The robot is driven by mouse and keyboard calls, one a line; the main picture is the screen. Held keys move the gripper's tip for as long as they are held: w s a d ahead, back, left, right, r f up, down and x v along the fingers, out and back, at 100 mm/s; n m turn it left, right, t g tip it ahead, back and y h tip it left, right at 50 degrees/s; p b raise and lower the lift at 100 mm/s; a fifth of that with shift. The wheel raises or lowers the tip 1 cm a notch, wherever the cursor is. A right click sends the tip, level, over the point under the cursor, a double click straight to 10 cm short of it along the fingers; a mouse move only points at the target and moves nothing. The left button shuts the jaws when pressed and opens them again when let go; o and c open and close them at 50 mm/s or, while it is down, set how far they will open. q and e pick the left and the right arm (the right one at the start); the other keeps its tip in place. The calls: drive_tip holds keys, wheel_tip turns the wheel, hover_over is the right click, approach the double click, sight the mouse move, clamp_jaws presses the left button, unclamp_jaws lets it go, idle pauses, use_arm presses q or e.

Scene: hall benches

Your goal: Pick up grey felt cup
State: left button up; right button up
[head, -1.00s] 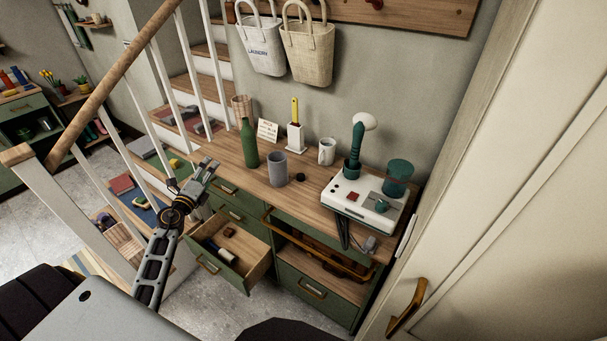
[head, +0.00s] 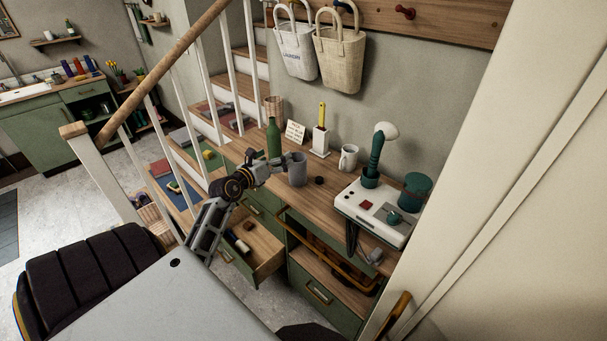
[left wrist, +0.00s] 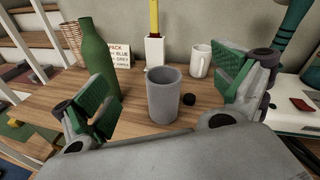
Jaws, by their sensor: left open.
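The grey felt cup (head: 297,170) stands upright on the wooden bench top, beside a green bottle. In the left wrist view the cup (left wrist: 163,95) sits between my two open fingers, slightly beyond them, with nothing held. My left gripper (head: 279,170) is open at the cup's left side in the head view; it also shows in the left wrist view (left wrist: 172,100). Whether a finger touches the cup cannot be told. My right gripper is not in view.
The green bottle (head: 274,140) stands close behind the left gripper. A small black knob (head: 319,181), white mug (head: 348,157) and white console (head: 375,212) are to the right. A drawer (head: 262,262) stands open below. A card (head: 295,132) is behind.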

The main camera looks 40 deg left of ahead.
use_arm(q)
drive_tip(key=shift+s+d+f+m+g, duration=0.2)
drive_tip(key=shift+f+m+g, duration=0.25)
drive_tip(key=shift+f+m, duration=0.45)
drive_tip(key=shift+s+d+f+m+g, duration=0.15)
drive_tip(key=shift+f+m+g, duration=0.3)
drive_tip(key=shift+f+m, duration=0.45)
drive_tip(key=shift+w+f, duration=0.1)
approach(302, 156)
drive_tip(key=shift+w+a+f+p, duration=0.1)
drive_tip(key=shift+w+f+p, duration=0.1)
drive_tip(key=shift+w+p, duration=0.3)
drive_tip(key=shift+w, duration=0.2)
drive_tip(key=shift+x, duration=2.55)
drive_tip(key=c, duration=1.1)
